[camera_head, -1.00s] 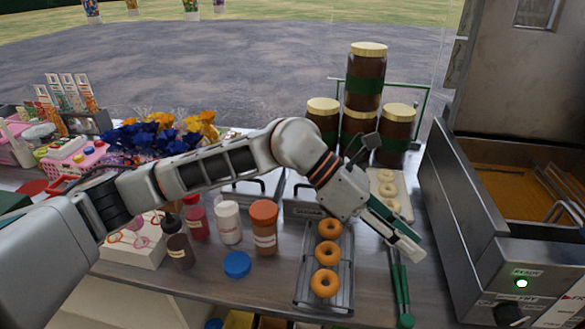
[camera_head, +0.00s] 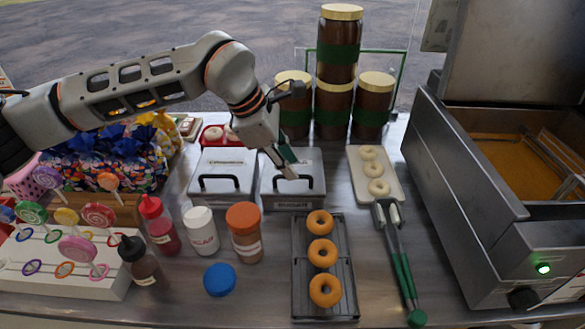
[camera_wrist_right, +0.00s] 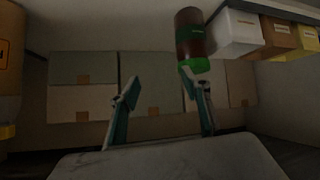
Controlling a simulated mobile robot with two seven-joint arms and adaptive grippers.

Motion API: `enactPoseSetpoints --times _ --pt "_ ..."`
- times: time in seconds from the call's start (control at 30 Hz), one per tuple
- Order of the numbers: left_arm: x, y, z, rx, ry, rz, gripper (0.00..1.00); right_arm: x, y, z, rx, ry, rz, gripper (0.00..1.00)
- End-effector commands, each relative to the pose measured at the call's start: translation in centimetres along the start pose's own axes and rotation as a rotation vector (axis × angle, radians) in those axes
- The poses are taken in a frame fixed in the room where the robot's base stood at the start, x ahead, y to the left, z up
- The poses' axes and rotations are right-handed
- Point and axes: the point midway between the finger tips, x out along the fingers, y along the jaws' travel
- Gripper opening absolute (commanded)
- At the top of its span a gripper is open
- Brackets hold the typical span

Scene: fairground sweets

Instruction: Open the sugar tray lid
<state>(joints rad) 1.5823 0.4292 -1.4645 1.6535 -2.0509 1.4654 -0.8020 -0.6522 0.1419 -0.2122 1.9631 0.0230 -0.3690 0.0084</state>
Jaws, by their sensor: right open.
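The sugar tray (camera_head: 291,206) is a metal box with a label on its front, standing behind the doughnut rack. Its flat silver lid (camera_head: 310,161) is closed and has a dark handle (camera_head: 307,190) along the front. My left gripper (camera_head: 287,165) comes from behind and points down over this lid, its tips close to the handle. I cannot tell whether it touches, or how far its fingers are apart. My right gripper (camera_wrist_right: 160,84) shows only in the right wrist view, open and empty, away from the tray.
A similar lidded tray (camera_head: 228,162) stands directly left. Brown jars (camera_head: 338,50) are stacked behind. A white board of pale rings (camera_head: 389,163) and green-handled tongs (camera_head: 402,275) lie right, beside the fryer (camera_head: 470,230). Bottles (camera_head: 201,232) and a doughnut rack (camera_head: 338,305) stand in front.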

Motion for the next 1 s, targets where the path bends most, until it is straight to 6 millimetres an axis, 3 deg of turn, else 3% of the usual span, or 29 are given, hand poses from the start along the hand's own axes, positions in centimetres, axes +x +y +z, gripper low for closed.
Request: enactPoseSetpoints --times 0.23,0.57,0.7,1.0 --pt "2.7 0.0 0.1 0.000 -0.002 -0.001 0.25 0.1 0.1 -0.1 -0.001 0.002 0.001 0.47" --pt "3.1 0.0 0.0 0.000 -0.002 0.000 0.25 0.1 0.2 -0.4 -0.001 0.007 0.003 0.47" --pt "3.1 0.0 0.0 0.000 -0.002 0.000 0.00 0.1 0.2 -0.5 0.000 0.009 0.003 0.47" --pt "3.0 0.3 0.1 -0.001 -0.001 0.001 0.00 0.1 0.2 -0.6 0.001 0.010 0.004 0.47"
